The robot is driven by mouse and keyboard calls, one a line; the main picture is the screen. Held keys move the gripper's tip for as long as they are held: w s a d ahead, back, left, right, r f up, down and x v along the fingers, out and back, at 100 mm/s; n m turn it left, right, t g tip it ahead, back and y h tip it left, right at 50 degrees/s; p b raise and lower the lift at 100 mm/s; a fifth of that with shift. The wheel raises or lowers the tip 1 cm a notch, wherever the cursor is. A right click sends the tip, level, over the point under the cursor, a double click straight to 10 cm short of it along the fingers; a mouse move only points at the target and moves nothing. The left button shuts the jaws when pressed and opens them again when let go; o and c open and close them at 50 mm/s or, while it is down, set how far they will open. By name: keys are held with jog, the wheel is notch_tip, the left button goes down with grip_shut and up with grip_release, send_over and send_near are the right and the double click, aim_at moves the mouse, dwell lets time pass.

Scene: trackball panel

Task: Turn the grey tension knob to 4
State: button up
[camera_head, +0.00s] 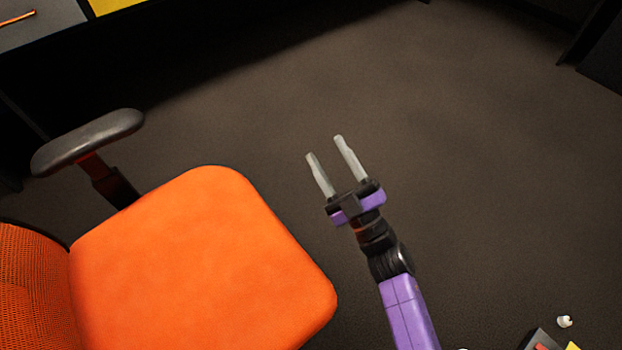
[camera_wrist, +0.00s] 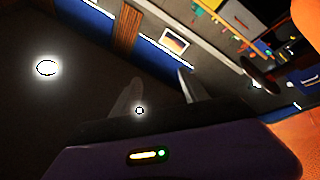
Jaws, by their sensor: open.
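My gripper (camera_head: 329,160) is open and empty, with its two grey fingers apart. In the head view it hangs over the dark floor, right of the orange chair. In the wrist view the two fingers (camera_wrist: 158,92) also stand apart with nothing between them. I cannot make out the grey tension knob or the trackball panel in either view.
An orange chair (camera_head: 200,260) with a dark armrest (camera_head: 88,140) fills the lower left, close to my gripper. A grey and yellow cabinet edge (camera_head: 50,28) shows at the top left. A small white object (camera_head: 564,321) is at the bottom right. The floor (camera_head: 480,150) between is clear.

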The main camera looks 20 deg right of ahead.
jog(key=s+d+f+m+g+h, duration=0.1)
jog(key=s+f+m+g+h, duration=0.3)
jog(key=s, duration=1.1)
jog(key=s+d+r+m+g+h, duration=0.1)
jog(key=s+m+g+h, duration=0.15)
jog(key=s+m, duration=0.85)
jog(key=w+f+n+t+y+b, duration=0.2)
jog(key=w+f+n+y+b, duration=0.35)
jog(key=w+f+n, duration=1)
jog(key=w+a+f+n+g+y+b, duration=0.15)
jog(key=a+f+n+g+y, duration=0.35)
jog(key=a+f+n+y, duration=0.75)
jog(key=w+a+r+n+h+b, duration=0.1)
jog(key=w+r+n+h, duration=0.1)
jog(key=w+h, duration=0.2)
jog(key=shift+w+a+r+n+h+b, duration=0.15)
jog(key=shift+w+a+n+h+b, duration=0.2)
jog(key=shift+w, duration=0.85)
